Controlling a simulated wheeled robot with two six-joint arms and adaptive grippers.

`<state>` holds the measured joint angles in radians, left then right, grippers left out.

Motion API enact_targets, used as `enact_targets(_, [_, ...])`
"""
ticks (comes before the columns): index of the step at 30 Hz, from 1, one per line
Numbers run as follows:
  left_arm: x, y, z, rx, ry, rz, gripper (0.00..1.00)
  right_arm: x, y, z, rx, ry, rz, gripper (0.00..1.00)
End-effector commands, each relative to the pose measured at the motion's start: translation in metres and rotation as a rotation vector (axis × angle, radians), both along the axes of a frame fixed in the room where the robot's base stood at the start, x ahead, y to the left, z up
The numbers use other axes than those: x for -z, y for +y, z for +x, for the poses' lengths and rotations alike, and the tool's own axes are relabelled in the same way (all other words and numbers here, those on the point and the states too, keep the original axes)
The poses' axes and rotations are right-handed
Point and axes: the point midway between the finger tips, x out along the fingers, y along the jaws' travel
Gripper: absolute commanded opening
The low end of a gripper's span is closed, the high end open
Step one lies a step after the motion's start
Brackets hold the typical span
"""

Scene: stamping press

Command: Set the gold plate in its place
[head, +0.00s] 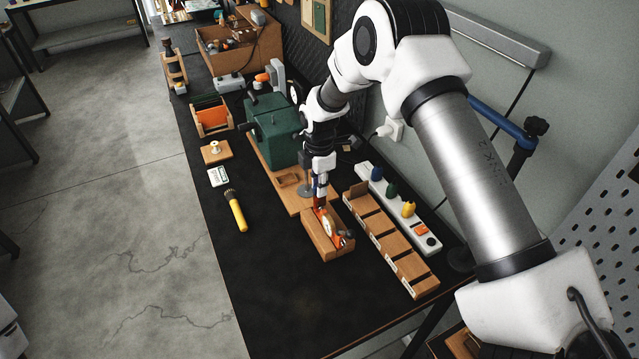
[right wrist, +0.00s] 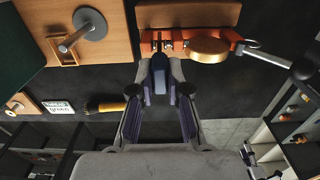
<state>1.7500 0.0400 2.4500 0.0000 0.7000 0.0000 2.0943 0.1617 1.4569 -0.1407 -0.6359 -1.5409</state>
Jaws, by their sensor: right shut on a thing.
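A round gold plate (right wrist: 207,49) shows beside an orange fixture on a wooden block (head: 318,236), and it also shows small in the head view (head: 327,227). In the right wrist view, the orange fixture (right wrist: 226,34) is a bar with a black-knobbed lever. My right gripper (head: 320,198) points down at the far end of the fixture. Its blue-padded fingertips (right wrist: 165,58) are close together on an orange part there, to the left of the gold plate in the wrist view. The fingers hide what lies between them. My left gripper is not in view.
A green press (head: 273,129) on a wooden base stands behind the block. A compartmented wooden tray (head: 397,250) and a white rack (head: 425,234) with coloured knobs lie to the right. A yellow-handled brush (head: 238,213) lies left. The front of the black tabletop is clear.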

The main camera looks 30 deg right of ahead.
Motion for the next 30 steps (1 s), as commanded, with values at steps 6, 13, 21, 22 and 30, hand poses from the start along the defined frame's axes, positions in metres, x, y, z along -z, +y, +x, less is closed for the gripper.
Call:
enact_targets(6, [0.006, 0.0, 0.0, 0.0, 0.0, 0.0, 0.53, 0.009, 0.0, 0.0, 0.0, -0.001, 0.0, 0.0])
enact_targets(13, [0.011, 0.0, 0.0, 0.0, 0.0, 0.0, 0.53, 0.017, 0.0, 0.0, 0.0, -0.001, 0.0, 0.0])
enact_targets(21, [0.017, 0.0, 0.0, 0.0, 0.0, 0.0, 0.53, 0.026, 0.0, 0.0, 0.0, -0.001, 0.0, 0.0])
enact_targets(22, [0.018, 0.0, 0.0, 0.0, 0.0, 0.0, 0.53, 0.027, 0.0, 0.0, 0.0, -0.001, 0.0, 0.0])
enact_targets(30, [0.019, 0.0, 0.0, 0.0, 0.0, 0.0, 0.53, 0.031, 0.0, 0.0, 0.0, -0.001, 0.0, 0.19])
